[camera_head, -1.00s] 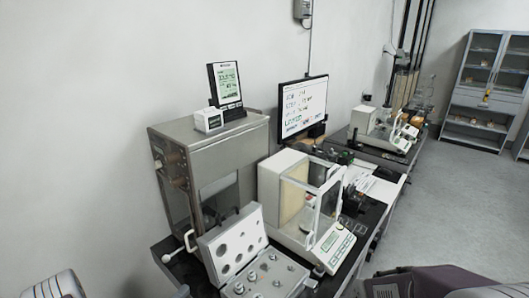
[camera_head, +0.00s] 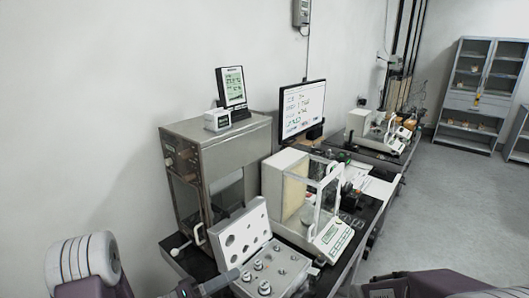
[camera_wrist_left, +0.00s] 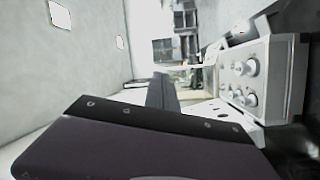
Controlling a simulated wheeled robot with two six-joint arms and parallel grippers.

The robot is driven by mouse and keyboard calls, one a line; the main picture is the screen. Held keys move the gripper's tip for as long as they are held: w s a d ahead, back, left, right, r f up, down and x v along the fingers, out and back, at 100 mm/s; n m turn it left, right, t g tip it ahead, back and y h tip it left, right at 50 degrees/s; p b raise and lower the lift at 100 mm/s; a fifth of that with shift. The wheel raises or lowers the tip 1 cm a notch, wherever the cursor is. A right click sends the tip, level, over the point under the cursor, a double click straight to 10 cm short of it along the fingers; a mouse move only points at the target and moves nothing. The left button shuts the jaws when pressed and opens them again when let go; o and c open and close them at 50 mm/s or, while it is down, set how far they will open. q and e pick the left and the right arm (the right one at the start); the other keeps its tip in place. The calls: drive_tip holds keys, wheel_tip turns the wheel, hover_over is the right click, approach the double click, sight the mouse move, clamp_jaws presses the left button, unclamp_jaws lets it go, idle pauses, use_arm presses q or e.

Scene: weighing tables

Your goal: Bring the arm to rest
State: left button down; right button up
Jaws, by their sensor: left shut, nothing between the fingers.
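My left arm comes in at the bottom left of the head view. Its gripper (camera_head: 222,281) is shut and empty, low in front of the open weight case (camera_head: 262,272). The case has its lid raised and several metal weights in it. In the left wrist view the shut gripper (camera_wrist_left: 162,90) points away, with the weight case (camera_wrist_left: 262,85) to its right. Part of my right arm shows at the bottom right of the head view; its gripper is out of view.
A balance with glass doors (camera_head: 305,200) stands right of the case on the black table. A grey metal cabinet (camera_head: 215,150) stands behind the case. A monitor (camera_head: 301,108) and a second balance (camera_head: 377,132) are farther back. Floor is free at right.

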use_arm(q)
drive_tip(key=s+d+f+m+g+y, duration=0.15)
drive_tip(key=s+d+m+g, duration=0.25)
drive_tip(key=s+g, duration=0.4)
drive_tip(key=s+d+m+g+y, duration=0.3)
drive_tip(key=s+d+m+g, duration=0.15)
drive_tip(key=s, duration=0.45)
drive_tip(key=s+a+f+y, duration=0.4)
drive_tip(key=a+f+y, duration=0.2)
drive_tip(key=a+y, duration=0.15)
drive_tip(key=w+a+f+n+t+y, duration=0.1)
drive_tip(key=w+a+n+t+y, duration=0.2)
drive_tip(key=w+a+n, duration=0.3)
drive_tip(key=w+a, duration=0.1)
drive_tip(key=a, duration=0.2)
drive_tip(key=shift+a+f+t+y, duration=0.3)
drive_tip(key=shift+t+y, duration=0.05)
drive_tip(key=shift+y, duration=0.05)
drive_tip(key=shift+w+n, duration=0.15)
drive_tip(key=shift+n, duration=0.1)
